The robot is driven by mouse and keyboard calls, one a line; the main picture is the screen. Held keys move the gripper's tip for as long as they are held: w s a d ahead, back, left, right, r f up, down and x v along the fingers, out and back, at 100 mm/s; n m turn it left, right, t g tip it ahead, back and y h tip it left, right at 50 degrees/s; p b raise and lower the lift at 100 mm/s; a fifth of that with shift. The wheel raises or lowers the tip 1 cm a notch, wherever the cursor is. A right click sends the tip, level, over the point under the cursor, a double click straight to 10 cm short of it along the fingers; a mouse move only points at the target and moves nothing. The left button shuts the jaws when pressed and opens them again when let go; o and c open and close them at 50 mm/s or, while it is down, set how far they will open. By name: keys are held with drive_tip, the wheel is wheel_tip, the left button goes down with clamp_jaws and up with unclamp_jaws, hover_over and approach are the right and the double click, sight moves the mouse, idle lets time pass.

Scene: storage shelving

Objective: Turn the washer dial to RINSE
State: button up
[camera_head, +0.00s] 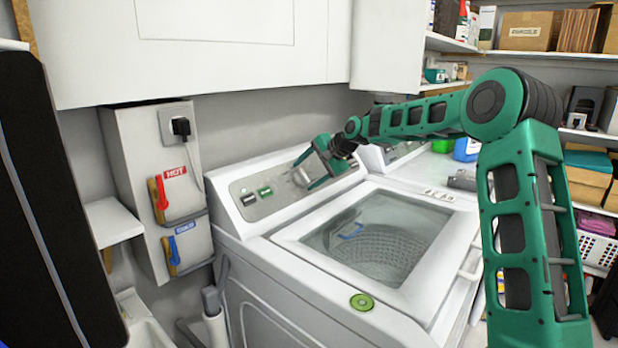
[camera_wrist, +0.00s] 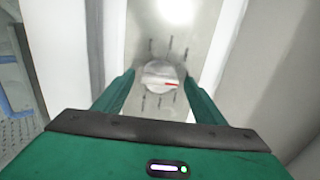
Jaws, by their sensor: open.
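The washer (camera_head: 262,250) is a white top-loader with a slanted grey control panel along its back. Its dial (camera_wrist: 160,75) is a round silver knob with a red pointer mark, ringed by short label lines too blurred to read. In the head view the dial (camera_head: 301,177) is partly hidden by my gripper. My gripper (camera_head: 301,170) is at the panel. In the wrist view its two green fingers (camera_wrist: 159,82) are spread apart, one to either side of the dial, with gaps between. I cannot tell whether either finger touches it.
Dark and green buttons (camera_head: 258,194) sit on the panel left of the dial. The washer's glass lid (camera_head: 382,232) is closed. A valve box (camera_head: 158,190) with red and blue handles is on the left wall. White cabinets (camera_head: 230,45) hang above.

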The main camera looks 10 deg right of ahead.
drive_tip(key=v, duration=1)
drive_tip(key=shift+d+r, duration=0.15)
drive_tip(key=shift+d, duration=0.1)
drive_tip(key=x, duration=1)
drive_tip(key=shift+w+a+f, duration=0.1)
drive_tip(key=shift+a+f, duration=0.15)
drive_tip(key=shift+a, duration=0.05)
drive_tip(key=c, duration=1)
